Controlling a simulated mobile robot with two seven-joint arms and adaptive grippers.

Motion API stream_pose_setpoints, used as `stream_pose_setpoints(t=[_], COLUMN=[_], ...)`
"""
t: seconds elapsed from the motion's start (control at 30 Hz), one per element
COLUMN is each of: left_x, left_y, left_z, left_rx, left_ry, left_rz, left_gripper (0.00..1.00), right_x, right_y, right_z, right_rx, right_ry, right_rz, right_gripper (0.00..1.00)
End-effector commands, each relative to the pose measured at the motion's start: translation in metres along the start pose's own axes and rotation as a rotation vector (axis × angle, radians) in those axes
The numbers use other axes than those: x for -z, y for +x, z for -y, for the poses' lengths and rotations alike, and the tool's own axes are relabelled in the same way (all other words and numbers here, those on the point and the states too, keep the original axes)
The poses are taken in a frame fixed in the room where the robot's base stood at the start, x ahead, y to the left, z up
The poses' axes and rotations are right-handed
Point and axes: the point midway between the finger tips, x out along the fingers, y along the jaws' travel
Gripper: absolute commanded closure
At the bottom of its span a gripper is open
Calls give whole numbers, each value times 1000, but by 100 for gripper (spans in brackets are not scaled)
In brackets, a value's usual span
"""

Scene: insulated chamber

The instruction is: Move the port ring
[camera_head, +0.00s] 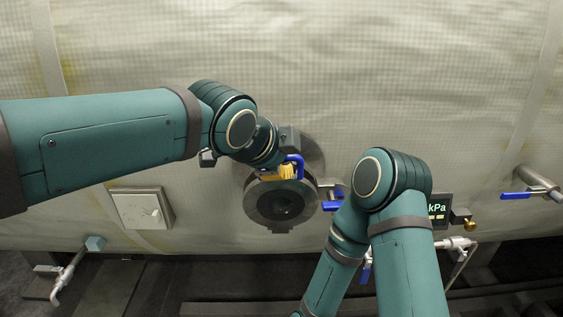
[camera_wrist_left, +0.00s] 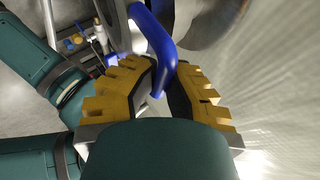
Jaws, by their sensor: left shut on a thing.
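The port ring (camera_head: 253,205) is a dark round ring on the chamber wall, around a dark centre port. Blue handles stand at its upper side (camera_head: 298,163) and its right side (camera_head: 332,206). My left gripper (camera_head: 287,172) has yellow fingers and is at the upper handle. In the left wrist view my left gripper (camera_wrist_left: 163,75) is shut on the blue handle (camera_wrist_left: 154,35), which passes between the fingers. My left wrist hides part of the ring's top in the head view. My right gripper is out of view; only my right arm shows.
A pale square box (camera_head: 130,208) is on the wall at left. A display reading kPa (camera_head: 438,207) is partly behind my right arm. A blue-handled valve (camera_head: 520,194) sticks out at far right, and a pipe valve (camera_head: 68,275) at lower left. The wall above is clear.

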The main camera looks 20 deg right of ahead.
Motion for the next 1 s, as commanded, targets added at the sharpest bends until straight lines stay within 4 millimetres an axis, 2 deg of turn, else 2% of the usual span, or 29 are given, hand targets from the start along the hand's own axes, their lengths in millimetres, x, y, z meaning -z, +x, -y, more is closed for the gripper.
stream_pose_setpoints(t=[0.1, 0.43, 1.0], left_x=[-1, -5, -7], left_y=[3, 12, 16], left_z=[10, 24, 31], left_rx=[-40, -135, -165], left_ry=[-21, -60, -75], left_rz=[-2, -2, -3], left_gripper=[100, 100, 100], right_x=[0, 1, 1], right_y=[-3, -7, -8], right_z=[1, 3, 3], right_rx=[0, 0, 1], right_ry=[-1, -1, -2], right_rz=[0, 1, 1], right_gripper=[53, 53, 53])
